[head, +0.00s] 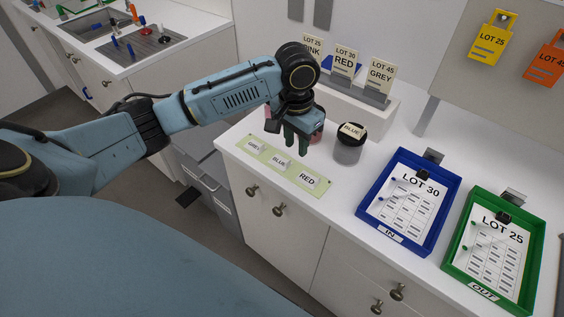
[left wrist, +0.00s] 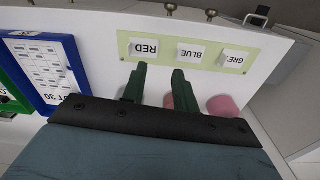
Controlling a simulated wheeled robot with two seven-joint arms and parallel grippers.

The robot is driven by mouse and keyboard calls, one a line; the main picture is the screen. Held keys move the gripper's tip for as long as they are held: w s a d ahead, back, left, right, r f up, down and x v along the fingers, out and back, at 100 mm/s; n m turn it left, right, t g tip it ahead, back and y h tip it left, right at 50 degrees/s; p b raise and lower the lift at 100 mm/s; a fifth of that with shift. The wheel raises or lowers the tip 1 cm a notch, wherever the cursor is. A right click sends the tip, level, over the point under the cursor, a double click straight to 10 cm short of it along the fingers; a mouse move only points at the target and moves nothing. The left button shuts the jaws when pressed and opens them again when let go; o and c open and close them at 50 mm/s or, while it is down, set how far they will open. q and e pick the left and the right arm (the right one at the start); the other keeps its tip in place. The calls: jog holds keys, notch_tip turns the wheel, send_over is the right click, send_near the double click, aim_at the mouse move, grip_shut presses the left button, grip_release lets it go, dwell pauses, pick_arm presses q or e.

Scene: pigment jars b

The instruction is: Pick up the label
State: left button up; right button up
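Three small white labels lie in a row on a pale green strip on the white counter: GREY (head: 255,145), BLUE (head: 281,163) and RED (head: 308,180). The left wrist view shows them too: RED (left wrist: 144,48), BLUE (left wrist: 191,53), GREY (left wrist: 233,57). My left gripper (head: 296,148) points down beside the strip, on its wall side. Its two green fingers (left wrist: 160,70) are apart with nothing seen held between them, and their tips are near RED and BLUE in the wrist view. My right gripper is not in view.
A dark-lidded jar (head: 348,151) with a BLUE label on top stands right of my gripper. Pink jars (left wrist: 222,105) are close beside the fingers, partly hidden. A blue tray (head: 433,215) and a green tray (head: 521,287) lie to the right. LOT cards stand behind.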

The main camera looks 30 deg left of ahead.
pick_arm(q)
jog(key=w+a+r+n, duration=0.1)
jog(key=w+a+r, duration=0.1)
jog(key=a+r, duration=0.15)
send_over(289, 161)
jog(key=shift+n, duration=0.3)
jog(key=f, duration=0.7)
jog(key=shift+s+a, duration=0.15)
jog(key=shift+a, duration=0.2)
jog(key=shift+w+d+f+b, duration=0.1)
jog(key=shift+d+f+b, duration=0.05)
jog(key=shift+f, duration=1.4)
jog(key=shift+w+d+f+b, duration=0.1)
jog(key=shift+d+f+b, duration=0.05)
jog(key=shift+f, duration=1.4)
grip_shut()
